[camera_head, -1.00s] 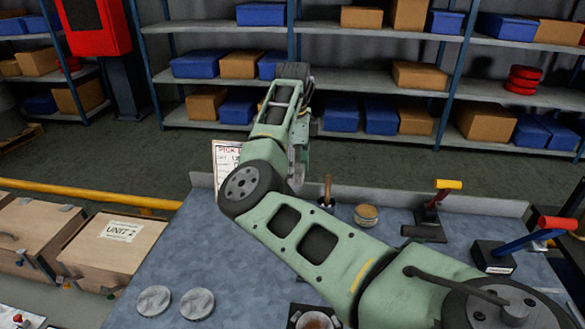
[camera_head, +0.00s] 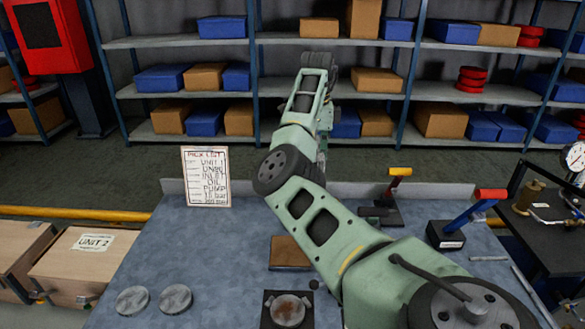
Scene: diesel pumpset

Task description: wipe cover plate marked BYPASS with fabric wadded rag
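I cannot pick out a plate with readable BYPASS lettering. Two round grey metal discs, the left one (camera_head: 132,300) and the right one (camera_head: 175,299), lie flat at the table's front left, with no legible marking. A round plate with a rusty brown patch (camera_head: 288,310) sits on a dark square base at the front middle. A flat brown square piece (camera_head: 290,252) lies behind it; I cannot tell whether it is cloth. No wadded rag is clearly visible. My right arm comes in from the lower right and crosses the table; its gripper is hidden behind its links. My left gripper is out of view.
A grey-blue worktable (camera_head: 190,255) has free room at left. A pick list (camera_head: 206,177) stands at its back edge. A yellow-handled device (camera_head: 400,171) and a red-handled blue lever (camera_head: 490,195) stand at right. Wooden crates (camera_head: 85,265) are at left, shelves behind.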

